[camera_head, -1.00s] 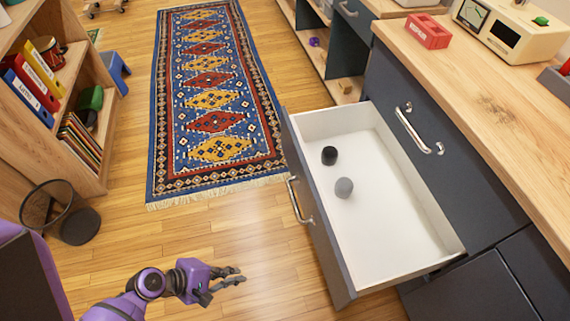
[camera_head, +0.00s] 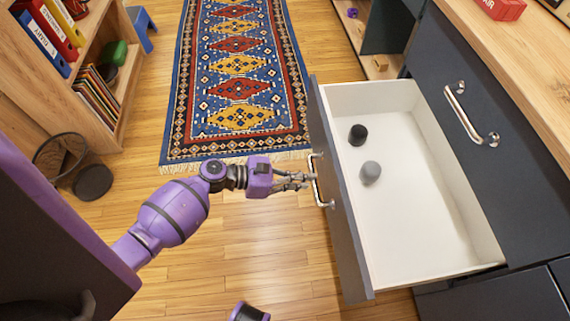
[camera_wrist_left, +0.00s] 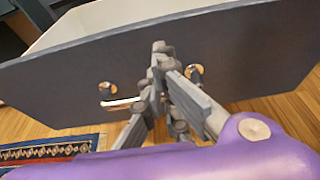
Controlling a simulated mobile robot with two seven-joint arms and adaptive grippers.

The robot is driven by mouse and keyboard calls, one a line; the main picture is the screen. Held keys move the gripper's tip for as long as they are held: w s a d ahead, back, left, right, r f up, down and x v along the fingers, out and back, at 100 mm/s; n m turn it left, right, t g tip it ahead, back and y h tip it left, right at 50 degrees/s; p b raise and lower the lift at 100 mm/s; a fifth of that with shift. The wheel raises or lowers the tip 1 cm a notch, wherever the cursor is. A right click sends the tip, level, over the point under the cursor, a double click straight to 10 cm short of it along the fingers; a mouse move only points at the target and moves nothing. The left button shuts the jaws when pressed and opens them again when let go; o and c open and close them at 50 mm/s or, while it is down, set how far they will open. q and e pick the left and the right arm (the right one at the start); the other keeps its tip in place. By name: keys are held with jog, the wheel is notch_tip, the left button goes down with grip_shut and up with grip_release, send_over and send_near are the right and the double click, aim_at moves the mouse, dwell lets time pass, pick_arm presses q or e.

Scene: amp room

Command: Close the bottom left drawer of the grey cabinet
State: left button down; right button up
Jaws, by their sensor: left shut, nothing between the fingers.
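The grey cabinet (camera_head: 440,60) stands at the right, and its bottom left drawer (camera_head: 345,215) is pulled far out. The drawer is white inside and holds a black object (camera_head: 358,134) and a grey object (camera_head: 371,172). Its silver handle (camera_head: 318,183) is on the dark front panel. My left gripper (camera_head: 305,180) is shut and empty, with its fingertips right at the handle. In the left wrist view the fingers (camera_wrist_left: 160,60) overlap the middle of the handle in front of the panel (camera_wrist_left: 230,60); I cannot tell if they touch. My right gripper is not in view.
A patterned rug (camera_head: 240,80) lies on the wooden floor beyond the drawer. A bookshelf (camera_head: 105,90) with binders and a wire basket (camera_head: 60,158) are at the left. The floor in front of the drawer (camera_head: 240,225) is clear around my arm.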

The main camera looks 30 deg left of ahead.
aim_at(333, 178)
pick_arm(q)
jog(key=shift+w+d+f, duration=0.1)
jog(key=shift+w+d, duration=0.55)
jog(key=shift+d, duration=0.35)
jog(key=shift+w+d, duration=0.65)
jog(key=shift+d, duration=0.3)
